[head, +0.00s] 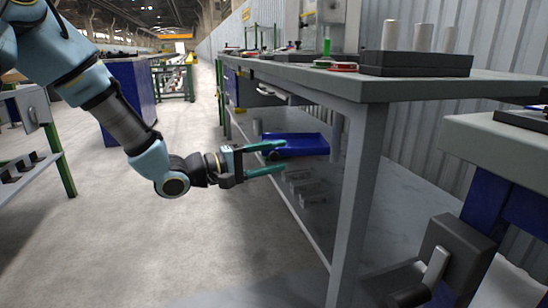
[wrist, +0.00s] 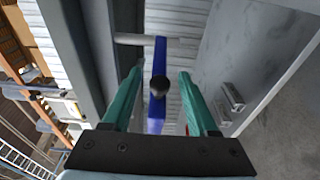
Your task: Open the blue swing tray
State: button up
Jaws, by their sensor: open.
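The blue swing tray (head: 305,146) sits under the worktop of the grey bench, above the lower shelf, with its inside partly visible. In the wrist view its blue edge (wrist: 157,115) runs up the middle, with a round dark knob (wrist: 159,86) on it. My gripper (head: 282,157) is open and empty at the tray's near left end, its green fingers pointing toward it. In the wrist view the knob appears between the two fingers (wrist: 161,74); I cannot tell whether it is between the tips or just beyond them. One finger hides part of the tray's end.
The grey bench (head: 420,85) has a leg (head: 358,190) to the right of my gripper. Small grey blocks (head: 305,188) lie on the lower shelf (head: 325,235). A dark block with pale cylinders stands on the worktop. The floor (head: 200,245) left of the bench is clear.

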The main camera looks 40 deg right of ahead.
jog(key=p+v, duration=0.1)
jog(key=v, duration=0.9)
jog(key=shift+a, duration=0.35)
jog(key=s+a+f+y, duration=0.1)
jog(key=a+f+y, duration=0.4)
jog(key=a, duration=0.5)
jog(key=s+a+f+y, duration=0.1)
jog(key=a+f+y, duration=0.4)
jog(key=a, duration=0.4)
jog(key=w+a+r+n+t+y, duration=0.1)
jog(key=w+a+t+y, duration=0.25)
jog(key=a, duration=0.65)
jog(key=w+a+r+n+t+y, duration=0.1)
jog(key=w+a+t+y, duration=0.25)
jog(key=a, duration=0.65)
notch_tip(320, 180, up, 31)
jog(key=p, duration=3)
jog(key=shift+w+a+p, duration=0.25)
jog(key=shift+p, duration=0.1)
